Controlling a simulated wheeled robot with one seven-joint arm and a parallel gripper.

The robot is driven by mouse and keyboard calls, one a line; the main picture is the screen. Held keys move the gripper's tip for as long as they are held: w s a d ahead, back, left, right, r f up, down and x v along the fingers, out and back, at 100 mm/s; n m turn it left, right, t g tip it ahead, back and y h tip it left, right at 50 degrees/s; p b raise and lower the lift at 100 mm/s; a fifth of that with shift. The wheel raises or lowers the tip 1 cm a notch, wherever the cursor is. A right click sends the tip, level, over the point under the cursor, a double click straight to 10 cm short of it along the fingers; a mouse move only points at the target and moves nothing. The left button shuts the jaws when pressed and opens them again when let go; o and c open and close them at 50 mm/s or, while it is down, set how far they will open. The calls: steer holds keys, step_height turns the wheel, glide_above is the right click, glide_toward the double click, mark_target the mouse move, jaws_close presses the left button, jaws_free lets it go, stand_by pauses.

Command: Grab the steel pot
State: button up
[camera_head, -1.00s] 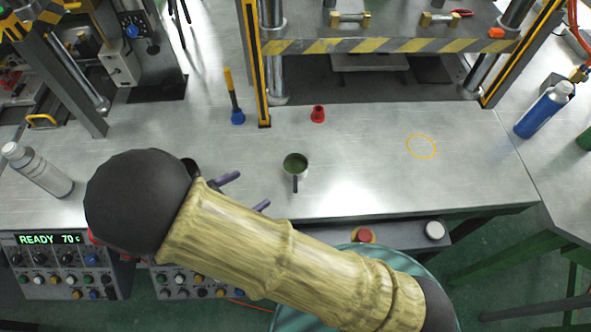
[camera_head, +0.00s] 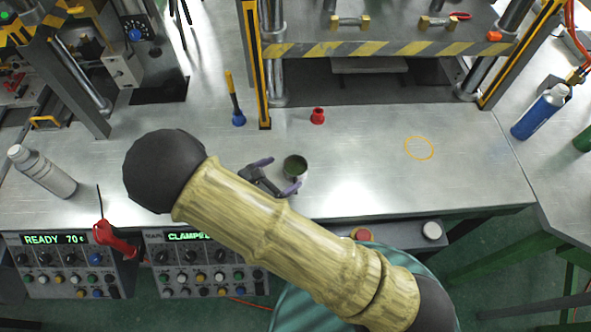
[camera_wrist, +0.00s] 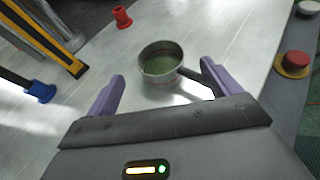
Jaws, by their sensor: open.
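The steel pot (camera_head: 296,166) is a small round cup with green contents, standing upright on the metal bench. In the wrist view the pot (camera_wrist: 160,64) is just ahead of my gripper (camera_wrist: 163,88), and its handle points back toward the right finger. My gripper also shows in the head view (camera_head: 276,177), beside the pot at its lower left. Its two purple fingers are spread apart with nothing between them that I can see gripped. In the head view, part of the pot's handle is hidden by my gripper.
A red cone-shaped piece (camera_head: 318,115) and a blue-tipped brush (camera_head: 237,108) stand behind the pot. A press frame post (camera_head: 255,70) rises at the back. Grey (camera_head: 42,173) and blue (camera_head: 541,112) bottles stand at either side. The bench right of the pot is clear, with a yellow ring mark (camera_head: 419,148).

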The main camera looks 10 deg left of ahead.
mark_target(303, 162)
steer(key=p+x, duration=0.1)
steer(key=x, duration=0.4)
steer(key=shift+w+d+f, duration=0.1)
steer(key=shift+w+d, duration=0.15)
steer(key=shift+w, duration=0.05)
steer(key=shift+c, duration=0.4)
steer(key=c, duration=1.1)
